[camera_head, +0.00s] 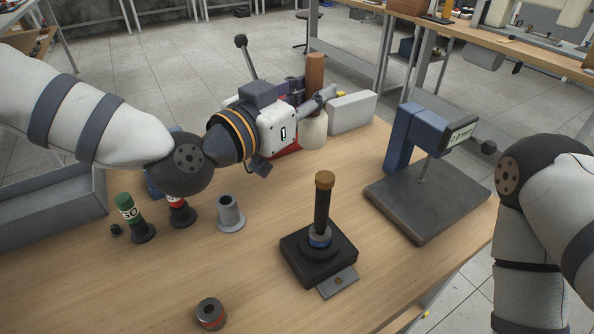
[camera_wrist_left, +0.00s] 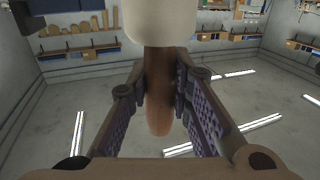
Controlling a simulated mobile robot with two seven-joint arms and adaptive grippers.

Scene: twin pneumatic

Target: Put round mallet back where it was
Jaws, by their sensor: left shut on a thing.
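The round mallet has a cream head (camera_head: 314,131) and a brown wooden handle (camera_head: 315,72). It is upright with the head down and the handle up, near the back edge of the bench. My left gripper (camera_head: 314,102) is shut on the handle just above the head. I cannot tell whether the head touches the bench. In the left wrist view the cream head (camera_wrist_left: 160,20) is at the top, and the handle (camera_wrist_left: 159,118) passes between the fingers (camera_wrist_left: 161,85). My right arm shows at the right, but its gripper is out of view.
A pale grey box (camera_head: 352,112) stands right of the mallet. A blue gauge stand (camera_head: 400,140) is further right. A black fixture (camera_head: 318,262) with an upright rod is in front. Green-topped (camera_head: 127,208), red (camera_head: 180,213) and grey (camera_head: 229,213) parts stand at left. Bench front is mostly clear.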

